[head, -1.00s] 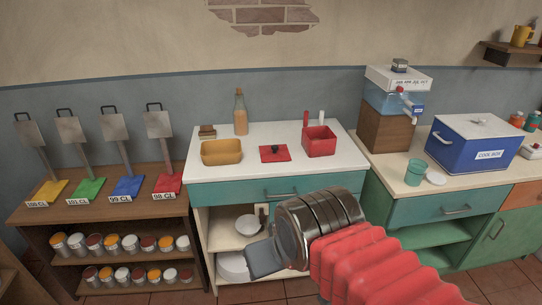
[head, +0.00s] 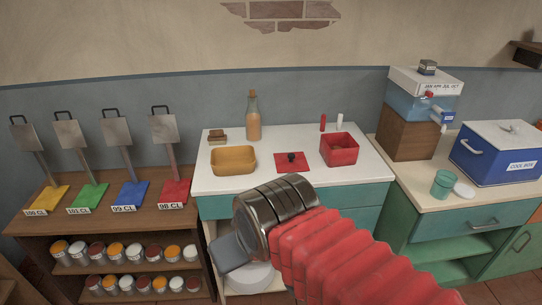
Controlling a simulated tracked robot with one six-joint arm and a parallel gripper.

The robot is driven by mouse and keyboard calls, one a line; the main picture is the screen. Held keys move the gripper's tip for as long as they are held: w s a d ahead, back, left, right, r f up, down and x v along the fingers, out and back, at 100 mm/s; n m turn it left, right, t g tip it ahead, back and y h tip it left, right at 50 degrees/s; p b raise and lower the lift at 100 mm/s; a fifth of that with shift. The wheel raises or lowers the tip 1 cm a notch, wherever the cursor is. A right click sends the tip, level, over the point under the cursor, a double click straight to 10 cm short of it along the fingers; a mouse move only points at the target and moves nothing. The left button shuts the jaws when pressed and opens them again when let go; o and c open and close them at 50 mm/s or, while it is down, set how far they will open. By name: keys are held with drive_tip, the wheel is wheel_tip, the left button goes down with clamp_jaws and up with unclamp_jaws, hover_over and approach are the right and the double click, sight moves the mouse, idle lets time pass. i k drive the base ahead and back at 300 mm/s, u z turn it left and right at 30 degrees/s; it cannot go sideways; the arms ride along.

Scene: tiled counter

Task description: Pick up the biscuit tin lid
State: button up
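The biscuit tin lid, by its look, is a flat red square (head: 288,165) with a black knob, lying on the white counter top. A matching open red tin (head: 339,150) stands just right of it. My gripper (head: 231,252) is in front of the counter, in the lower middle of the head view, below and left of the lid and apart from it. Only one side of its grey finger part shows clearly, so I cannot tell whether it is open or shut. I see nothing held in it.
A yellow tub (head: 233,161), a bottle (head: 254,118) and a brown block (head: 217,136) stand left of the lid. A red and a white upright item (head: 340,122) stand behind the tin. A teal cup (head: 443,183) and blue cool box (head: 497,153) are on the right counter.

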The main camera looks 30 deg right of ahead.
sight(291, 161)
drive_tip(key=u, duration=0.1)
drive_tip(key=i, duration=1.05)
drive_tip(key=z, duration=0.35)
